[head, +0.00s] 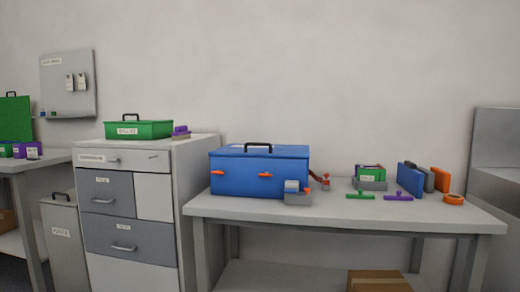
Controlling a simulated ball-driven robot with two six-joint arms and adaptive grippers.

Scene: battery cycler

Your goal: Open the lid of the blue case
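The blue case (240,178) stands upright at the left end of the grey table. Its lid (285,151) is closed, with a black handle (257,146) on top. Two orange latches (265,175) show on its front face. A small grey block-like device with an orange tip (297,194) stands in front of the case's right front corner and hides a little of it. Neither of my grippers shows in the head view.
The table (340,211) also holds a green and grey box (369,177), upright blue (410,180) and orange (440,179) pieces and an orange ring (453,199). A drawer cabinet (120,247) with a green case (140,130) stands left. A cardboard box (378,282) lies below.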

